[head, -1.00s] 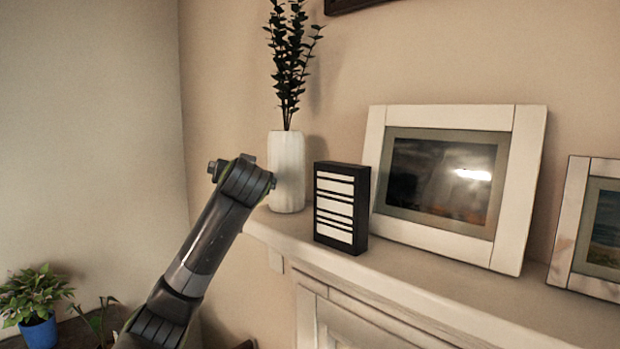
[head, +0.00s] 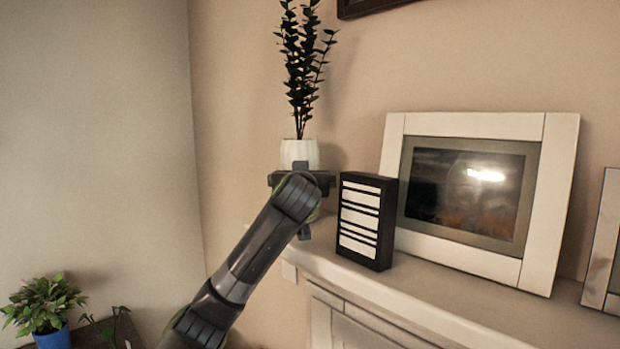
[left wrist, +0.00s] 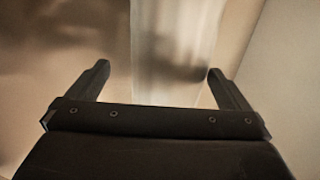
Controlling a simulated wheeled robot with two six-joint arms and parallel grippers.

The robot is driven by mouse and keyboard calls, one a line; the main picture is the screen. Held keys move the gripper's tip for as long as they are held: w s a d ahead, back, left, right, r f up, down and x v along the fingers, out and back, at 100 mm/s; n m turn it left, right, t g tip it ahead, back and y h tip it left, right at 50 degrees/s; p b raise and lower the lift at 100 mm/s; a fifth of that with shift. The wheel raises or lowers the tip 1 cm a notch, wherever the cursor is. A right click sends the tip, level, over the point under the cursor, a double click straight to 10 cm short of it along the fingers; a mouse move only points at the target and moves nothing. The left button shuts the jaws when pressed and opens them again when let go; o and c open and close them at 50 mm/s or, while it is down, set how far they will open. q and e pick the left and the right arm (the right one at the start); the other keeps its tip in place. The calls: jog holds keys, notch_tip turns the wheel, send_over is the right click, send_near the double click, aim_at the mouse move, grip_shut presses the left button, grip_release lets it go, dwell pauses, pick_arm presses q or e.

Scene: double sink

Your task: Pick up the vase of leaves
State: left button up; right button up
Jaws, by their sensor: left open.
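The white vase (head: 300,153) stands at the left end of the mantel, with tall dark leaves (head: 301,70) rising from it. My left gripper (head: 302,180) is in front of the vase in the head view and hides its lower part. In the left wrist view the pale ribbed vase (left wrist: 172,45) shows between and beyond the two spread fingers of my left gripper (left wrist: 158,72), nearer the right finger. The gripper is open. I cannot tell whether a finger touches the vase. My right gripper is not in view.
A black box with white stripes (head: 361,219) stands close to the right of the vase on the mantel (head: 440,297). A white picture frame (head: 545,205) leans behind it, and another frame (head: 603,255) is at the right edge. A potted plant (head: 47,308) is low left.

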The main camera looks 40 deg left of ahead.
pick_arm(q)
jog(key=p+x, duration=0.1)
jog(key=x, duration=0.1)
jog(key=p+x, duration=0.2)
jog(key=shift+a, duration=0.45)
jog(key=shift+r, duration=0.1)
jog(key=c, duration=0.4)
jog(key=shift+s, duration=0.1)
jog(key=c, duration=1)
jog(key=shift+r, duration=0.1)
jog(key=shift+c, duration=0.4)
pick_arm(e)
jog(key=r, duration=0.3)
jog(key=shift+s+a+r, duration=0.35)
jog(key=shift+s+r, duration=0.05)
